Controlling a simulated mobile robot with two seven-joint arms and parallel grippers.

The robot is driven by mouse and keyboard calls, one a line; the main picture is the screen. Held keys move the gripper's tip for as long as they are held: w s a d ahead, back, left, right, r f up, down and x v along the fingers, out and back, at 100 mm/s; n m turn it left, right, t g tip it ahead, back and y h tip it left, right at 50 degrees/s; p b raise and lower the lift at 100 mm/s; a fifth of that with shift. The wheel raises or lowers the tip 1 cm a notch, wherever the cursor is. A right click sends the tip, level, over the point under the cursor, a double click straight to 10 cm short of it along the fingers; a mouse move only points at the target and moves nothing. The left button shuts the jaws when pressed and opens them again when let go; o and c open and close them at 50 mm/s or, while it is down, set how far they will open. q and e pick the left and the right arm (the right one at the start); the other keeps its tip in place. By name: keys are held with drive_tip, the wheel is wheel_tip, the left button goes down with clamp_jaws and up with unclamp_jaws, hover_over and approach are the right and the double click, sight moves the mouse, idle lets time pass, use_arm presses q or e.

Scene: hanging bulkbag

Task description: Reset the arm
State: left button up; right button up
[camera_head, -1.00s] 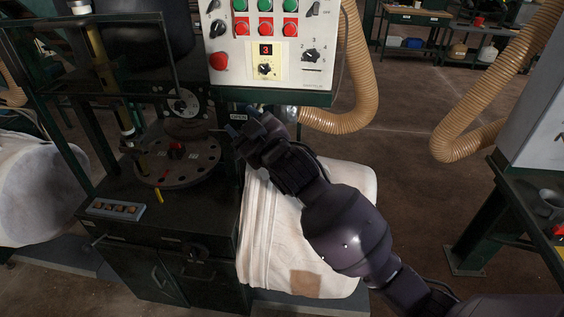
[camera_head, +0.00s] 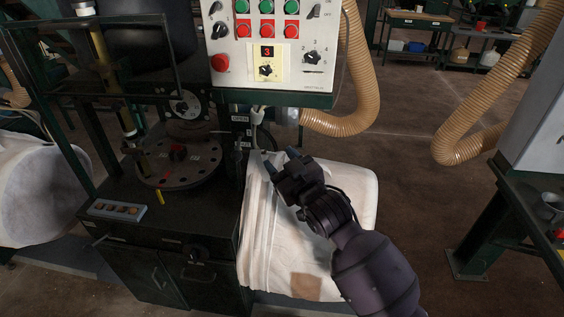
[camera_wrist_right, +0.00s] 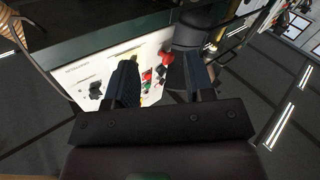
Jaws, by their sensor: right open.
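My right gripper (camera_head: 280,160) is in front of the white bulk bag (camera_head: 262,235), below the control panel (camera_head: 272,60) in the head view. Its two dark fingers are apart with nothing between them; they also show spread in the right wrist view (camera_wrist_right: 160,82). The arm comes in from the lower right and hides part of the bag. My left gripper is not in view.
A dark machine with a round indexed plate (camera_head: 178,160) stands at the left. A tan corrugated hose (camera_head: 358,85) hangs beside the panel. Another white bag (camera_head: 38,190) is at far left. Open floor lies right of the bag, before a green stand (camera_head: 485,225).

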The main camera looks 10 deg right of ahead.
idle(0.3)
drive_tip(key=s+d+f+m+g+h, duration=0.1)
drive_tip(key=s+d+f+m+h, duration=0.1)
drive_tip(key=s+d+f, duration=0.4)
drive_tip(key=s+d+f+m+g+h, duration=0.1)
drive_tip(key=s+d+f+m+h, duration=0.15)
drive_tip(key=d+f, duration=0.4)
drive_tip(key=s+d+f+m+g+h, duration=0.1)
drive_tip(key=s+d+f, duration=0.1)
drive_tip(key=s+f, duration=0.5)
drive_tip(key=s+d+f+m+g+h, duration=0.1)
drive_tip(key=s+d+f+g, duration=0.1)
drive_tip(key=s+f, duration=0.5)
drive_tip(key=s+d, duration=0.1)
drive_tip(key=s, duration=0.2)
drive_tip(key=shift+s+d, duration=0.25)
drive_tip(key=shift+f, duration=0.1)
